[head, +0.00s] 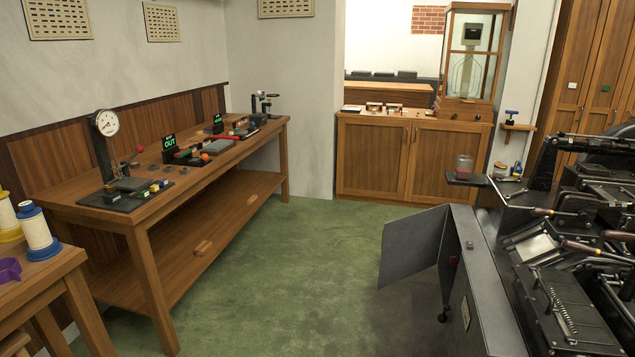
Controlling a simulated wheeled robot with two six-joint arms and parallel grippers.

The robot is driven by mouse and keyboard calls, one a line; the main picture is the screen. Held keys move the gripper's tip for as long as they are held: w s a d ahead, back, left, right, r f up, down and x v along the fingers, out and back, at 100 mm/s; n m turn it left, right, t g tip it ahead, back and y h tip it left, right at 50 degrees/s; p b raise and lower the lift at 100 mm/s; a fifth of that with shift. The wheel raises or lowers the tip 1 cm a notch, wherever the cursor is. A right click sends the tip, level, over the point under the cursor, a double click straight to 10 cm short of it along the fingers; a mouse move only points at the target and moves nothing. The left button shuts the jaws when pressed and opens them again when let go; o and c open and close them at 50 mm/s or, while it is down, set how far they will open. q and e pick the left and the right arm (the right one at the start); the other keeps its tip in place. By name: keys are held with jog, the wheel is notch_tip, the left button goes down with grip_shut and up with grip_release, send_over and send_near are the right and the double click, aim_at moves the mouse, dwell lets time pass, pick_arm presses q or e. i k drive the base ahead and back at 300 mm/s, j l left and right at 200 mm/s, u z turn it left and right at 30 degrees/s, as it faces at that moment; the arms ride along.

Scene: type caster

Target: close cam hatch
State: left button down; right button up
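A flat grey metal hatch door (411,245) stands swung open on the left side of the dark type caster (482,275) at the right. It juts out to the left over the green floor, apart from the opening. I cannot tell from the single view whether this door is the cam hatch. A small dark knob (443,316) and a red button (452,260) show near the caster's side edge. The inside behind the door is mostly hidden. Neither of my grippers is in view.
A long wooden workbench (140,205) with a dial gauge (107,122) runs along the left wall. A smaller table (40,278) with thread spools stands at the near left. A wooden cabinet (400,160) stands at the back. The green floor (270,270) between is clear.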

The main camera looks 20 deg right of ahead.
aim_at(594, 336)
jog(key=i+l+z, duration=0.2)
jog(key=z, duration=0.3)
jog(key=i+z, duration=0.7)
jog(key=z, duration=0.25)
jog(key=i+j+z, duration=0.15)
jog(key=i+z, duration=0.15)
jog(key=z, duration=0.15)
